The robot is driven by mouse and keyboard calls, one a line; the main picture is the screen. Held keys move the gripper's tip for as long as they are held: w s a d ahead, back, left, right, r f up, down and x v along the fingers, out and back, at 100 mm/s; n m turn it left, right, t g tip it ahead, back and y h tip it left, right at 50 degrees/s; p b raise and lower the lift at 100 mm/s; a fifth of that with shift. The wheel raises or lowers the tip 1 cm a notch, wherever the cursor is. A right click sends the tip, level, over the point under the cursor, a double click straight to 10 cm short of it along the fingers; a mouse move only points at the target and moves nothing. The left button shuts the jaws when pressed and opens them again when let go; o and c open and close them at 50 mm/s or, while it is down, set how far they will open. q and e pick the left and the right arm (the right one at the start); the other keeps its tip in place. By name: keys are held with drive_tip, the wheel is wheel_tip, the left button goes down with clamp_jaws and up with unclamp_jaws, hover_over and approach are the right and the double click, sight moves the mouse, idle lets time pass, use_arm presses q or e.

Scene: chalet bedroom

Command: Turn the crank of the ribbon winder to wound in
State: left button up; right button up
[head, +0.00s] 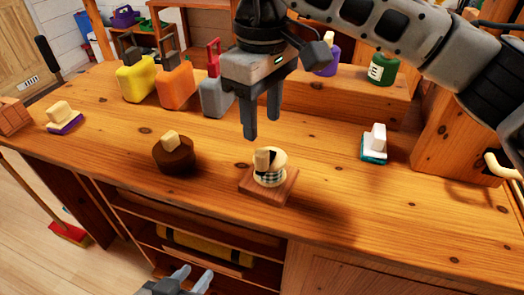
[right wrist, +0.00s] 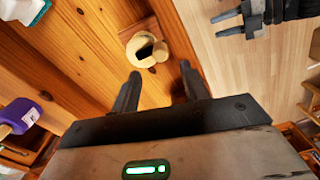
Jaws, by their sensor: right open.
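The ribbon winder (head: 270,178) is a cream spool with a black-and-white checked band on a square wooden base (head: 257,190), near the front of the bench. A light wooden knob with a dark side, seemingly its crank, is on top. In the right wrist view the winder (right wrist: 138,43) shows just beyond the fingertips. My right gripper (head: 261,127) is open and empty, pointing down above and slightly behind the winder; it also shows in the right wrist view (right wrist: 158,76). My left gripper (head: 191,280) is open and empty, low in front of the bench.
A round brown block with a knob (head: 175,157) stands left of the winder. A white-and-teal brush (head: 374,146) is to the right. Yellow (head: 137,79), orange (head: 174,85) and grey (head: 216,97) containers stand behind. A wooden step (head: 330,99) borders the back.

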sight(262, 151)
wheel_tip(262, 151, down, 8)
drive_tip(key=shift+f, duration=0.1)
idle(0.4)
clamp_jaws()
